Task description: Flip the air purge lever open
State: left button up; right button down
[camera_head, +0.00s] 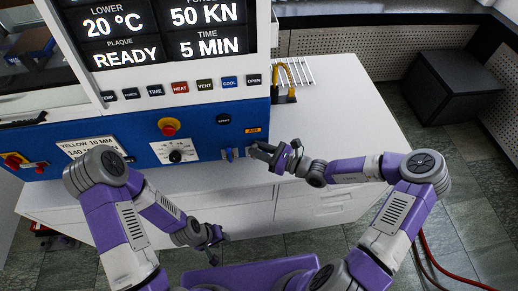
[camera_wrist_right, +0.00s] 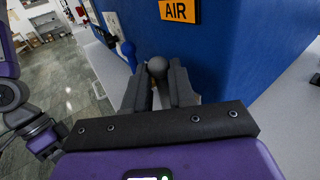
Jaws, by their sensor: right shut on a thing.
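The orange AIR label (camera_wrist_right: 177,10) is on the blue press panel, and it also shows in the head view (camera_head: 253,130). Below it, a lever with a dark grey ball knob (camera_wrist_right: 157,67) sits between the fingers of my right gripper (camera_wrist_right: 160,88). The gripper is shut on this lever, with the knob showing at the fingertips. In the head view my right gripper (camera_head: 258,151) reaches the panel's right end and hides the lever. My left gripper (camera_head: 214,238) hangs low in front of the white cabinet, away from the panel; its fingers are too small to judge.
A blue-handled lever (camera_wrist_right: 128,52) stands beside the gripped one. The panel also has a red knob (camera_head: 168,127) and a black dial (camera_head: 176,155). Yellow-handled tools (camera_head: 279,80) and a wire rack (camera_head: 295,72) stand on the white counter (camera_head: 345,95), mostly clear at right.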

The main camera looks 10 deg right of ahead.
jog(key=shift+s, duration=0.1)
jog(key=shift+s+f+n+t+y+b, duration=0.1)
jog(key=shift+s+f+n+y+b, duration=0.4)
jog(key=shift+n, duration=0.7)
jog(key=shift+s+f+n+t+y+b, duration=0.1)
jog(key=shift+s+n+y+b, duration=0.15)
jog(key=shift+s+n+y, duration=0.6)
jog(key=shift+s+f+n+t+y+b, duration=0.1)
jog(key=shift+s+f+n+y+b, duration=0.4)
jog(key=shift+n, duration=1.05)
jog(key=shift+w+r+y, duration=0.15)
jog(key=shift+r+y, duration=0.1)
jog(key=c, duration=1.1)
grip_release()
jog(key=shift+d, duration=0.1)
jog(key=v, duration=0.7)
jog(key=shift+d+p, duration=0.2)
jog(key=shift+p, duration=0.2)
